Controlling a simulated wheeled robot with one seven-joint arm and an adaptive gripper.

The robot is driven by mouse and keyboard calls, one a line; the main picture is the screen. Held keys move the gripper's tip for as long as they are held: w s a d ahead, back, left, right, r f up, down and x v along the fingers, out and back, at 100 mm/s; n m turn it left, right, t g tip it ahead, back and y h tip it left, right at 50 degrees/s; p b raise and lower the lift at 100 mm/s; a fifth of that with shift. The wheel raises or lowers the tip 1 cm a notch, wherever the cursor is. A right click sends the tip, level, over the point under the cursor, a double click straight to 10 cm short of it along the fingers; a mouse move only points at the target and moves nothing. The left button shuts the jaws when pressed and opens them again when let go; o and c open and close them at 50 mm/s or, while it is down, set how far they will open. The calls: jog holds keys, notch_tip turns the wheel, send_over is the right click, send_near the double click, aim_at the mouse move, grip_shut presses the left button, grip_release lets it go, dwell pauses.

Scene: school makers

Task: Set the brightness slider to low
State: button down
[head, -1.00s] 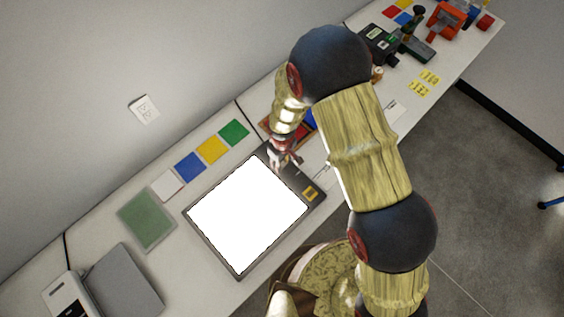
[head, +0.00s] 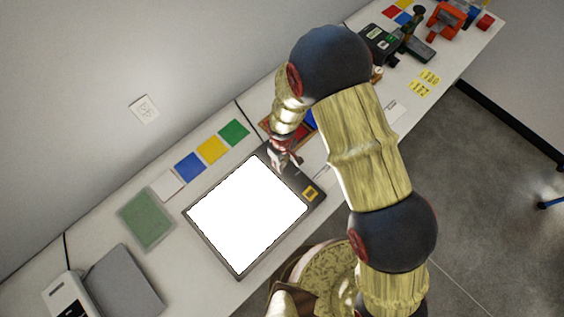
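A light box (head: 247,216) with a bright white panel and a dark frame lies on the bench. Its dark side strip carries a yellow-marked square (head: 310,194) near the front right corner. My gripper (head: 283,163) is down at the far right part of that strip, at the panel's upper right corner. The brightness slider is not clearly visible; my gripper covers that part of the strip. The fingers are too small and overlapped to tell whether they are open or shut, or touching anything.
Coloured squares (head: 212,149) and a green mat (head: 146,219) lie left of the light box. A grey-lidded device (head: 122,283) is at lower left. Tools, including an orange one (head: 445,20), stand at the far right end. The wall (head: 90,90) runs behind the bench.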

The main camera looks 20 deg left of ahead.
aim_at(294, 178)
jog(key=s+d, duration=0.1)
jog(key=d, duration=0.2)
jog(key=s+d, duration=0.1)
jog(key=d, duration=0.1)
jog(key=shift+s+d, duration=0.2)
jog(key=shift+s, duration=0.15)
jog(key=shift+s+d, duration=0.15)
jog(key=c, duration=1.7)
grip_release()
jog(key=shift+d, duration=0.1)
jog(key=shift+o, duration=0.7)
jog(key=shift+r, duration=0.35)
notch_tip(294, 178, up, 11)
jog(key=shift+r, duration=0.15)
